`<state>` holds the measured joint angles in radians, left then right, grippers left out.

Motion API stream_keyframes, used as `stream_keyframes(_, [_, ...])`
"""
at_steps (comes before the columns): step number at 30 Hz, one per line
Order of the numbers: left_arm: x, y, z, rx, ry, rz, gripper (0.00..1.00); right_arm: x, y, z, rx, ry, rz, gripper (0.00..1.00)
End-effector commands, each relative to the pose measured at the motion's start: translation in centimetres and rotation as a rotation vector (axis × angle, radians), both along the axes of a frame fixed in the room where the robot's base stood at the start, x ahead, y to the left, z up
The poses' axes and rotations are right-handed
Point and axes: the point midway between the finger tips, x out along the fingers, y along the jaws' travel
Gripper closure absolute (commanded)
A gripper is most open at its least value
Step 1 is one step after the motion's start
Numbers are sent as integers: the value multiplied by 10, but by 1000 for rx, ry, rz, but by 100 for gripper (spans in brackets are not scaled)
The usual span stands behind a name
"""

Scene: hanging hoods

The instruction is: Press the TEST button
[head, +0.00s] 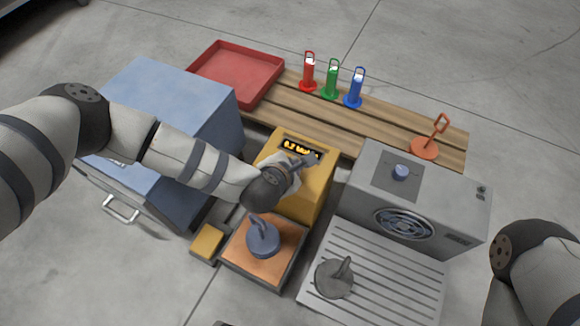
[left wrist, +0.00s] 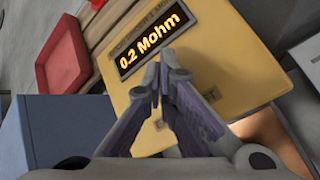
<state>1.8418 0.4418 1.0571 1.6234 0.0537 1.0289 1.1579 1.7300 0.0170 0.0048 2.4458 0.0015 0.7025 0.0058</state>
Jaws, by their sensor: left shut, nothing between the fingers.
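The yellow tester (head: 313,199) has a dark display (head: 301,149) with glowing orange characters. In the left wrist view the yellow tester (left wrist: 235,70) shows a display (left wrist: 146,45) reading "0.2 Mohm". My left gripper (head: 312,159) is over the tester's face, close to the display. In the left wrist view my left gripper (left wrist: 165,68) is shut and empty, its fingertips just below the display. Contact with the face cannot be told. My right gripper is out of view.
A blue cabinet (head: 165,90) stands left of the tester, a grey fan unit (head: 445,215) right. An orange-topped pad (head: 285,250) holds a dark handled weight (head: 263,240) in front. Behind are a red tray (head: 238,72) and red, green and blue handled pieces (head: 332,80).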

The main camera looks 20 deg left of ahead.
Motion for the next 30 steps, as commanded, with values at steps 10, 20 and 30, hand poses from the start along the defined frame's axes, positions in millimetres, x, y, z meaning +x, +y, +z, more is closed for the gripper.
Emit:
stream_keyframes(10, [0, 0, -3, 1, 1, 1, 100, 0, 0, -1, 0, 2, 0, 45])
stream_keyframes(20, [0, 0, 4, 0, -1, 1, 100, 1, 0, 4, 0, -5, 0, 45])
stream_keyframes(30, [0, 0, 13, 0, 0, 0, 100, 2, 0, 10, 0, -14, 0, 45])
